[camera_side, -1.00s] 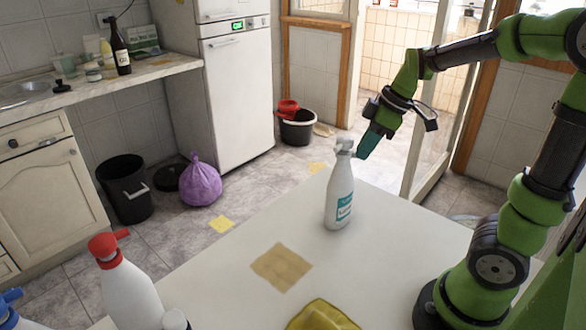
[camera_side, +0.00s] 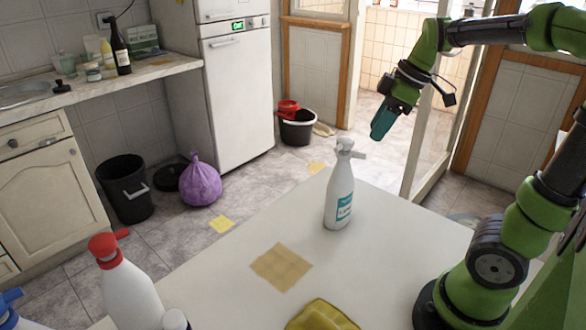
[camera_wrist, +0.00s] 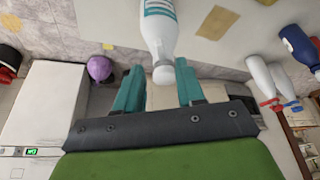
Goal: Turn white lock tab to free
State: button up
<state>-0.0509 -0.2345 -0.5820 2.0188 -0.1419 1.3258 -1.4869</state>
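A white spray bottle (camera_side: 340,198) with a teal label stands upright on the white table. Its white spray head (camera_side: 345,146) has a small white piece (camera_side: 358,155) sticking out to the right; I cannot tell the lock tab apart from the nozzle at this size. My gripper (camera_side: 380,136), with teal fingers, is above and right of the head, apart from it. In the wrist view my gripper (camera_wrist: 160,68) is open and empty, its two fingers spread. The bottle (camera_wrist: 159,30) shows there from above, its white top (camera_wrist: 163,74) appearing between the fingertips.
A red-capped white bottle (camera_side: 128,290), a blue-topped bottle (camera_side: 12,312) and a yellow cloth (camera_side: 320,317) are at the table's near side. A tan square (camera_side: 281,266) lies flat mid-table. Table space around the spray bottle is clear.

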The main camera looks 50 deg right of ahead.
jog(key=v, duration=1.1)
jog(key=s+a+f+m+t, duration=0.1)
jog(key=a+f+m, duration=0.4)
jog(key=a, duration=0.4)
jog(key=a+f+m+t, duration=0.2)
jog(key=a+f+m, duration=0.2)
jog(key=a, duration=0.5)
notch_tip(320, 180, down, 3)
jog(key=shift+s+r+m, duration=0.25)
jog(key=shift+s+m, duration=0.1)
jog(key=shift+m, duration=0.05)
jog(key=shift+a, duration=0.1)
jog(key=shift+c, duration=0.3)
